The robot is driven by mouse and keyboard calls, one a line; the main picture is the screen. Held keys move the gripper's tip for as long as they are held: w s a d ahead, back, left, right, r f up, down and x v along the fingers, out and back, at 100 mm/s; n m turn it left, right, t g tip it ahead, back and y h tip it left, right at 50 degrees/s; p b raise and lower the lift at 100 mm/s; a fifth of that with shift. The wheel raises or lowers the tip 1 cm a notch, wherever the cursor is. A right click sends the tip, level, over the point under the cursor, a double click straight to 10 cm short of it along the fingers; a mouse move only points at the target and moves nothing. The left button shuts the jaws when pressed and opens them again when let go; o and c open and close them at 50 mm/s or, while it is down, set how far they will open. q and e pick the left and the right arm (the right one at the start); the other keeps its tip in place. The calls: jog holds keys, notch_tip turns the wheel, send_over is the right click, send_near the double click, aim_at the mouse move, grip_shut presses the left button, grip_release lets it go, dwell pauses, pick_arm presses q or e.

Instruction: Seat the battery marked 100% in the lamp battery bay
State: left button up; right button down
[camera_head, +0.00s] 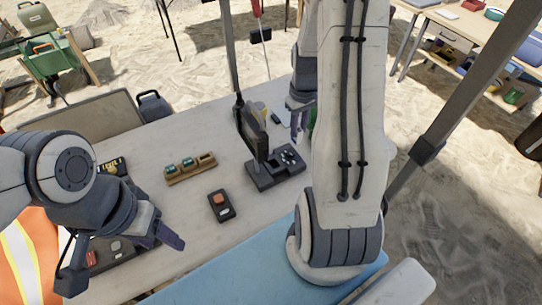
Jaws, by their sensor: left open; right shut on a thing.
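The lamp (253,130) stands on the table as a dark upright panel on a dark base (262,178). The base has a round dial-like patch on its right; I cannot make out the bay. A wooden rack (178,180) left of the lamp holds two green batteries (188,162), and its right slot looks empty. No charge marking is readable. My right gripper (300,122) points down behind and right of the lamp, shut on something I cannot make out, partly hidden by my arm. My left gripper (172,236) is open and empty over the table's front left.
A dark handheld device with an orange top (221,205) lies in front of the rack. A blue mat (225,285) covers the front edge. Table between rack and lamp is clear.

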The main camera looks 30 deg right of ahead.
jog(key=a+f, duration=0.4)
jog(key=a+f+p, duration=0.1)
jog(key=a+f, duration=0.3)
jog(key=f, duration=0.1)
jog(key=shift+w, duration=0.2)
jog(key=shift+w+f, duration=0.1)
jog(key=shift+f, duration=0.1)
jog(key=c, duration=0.7)
grip_release()
jog(key=shift+r, duration=0.1)
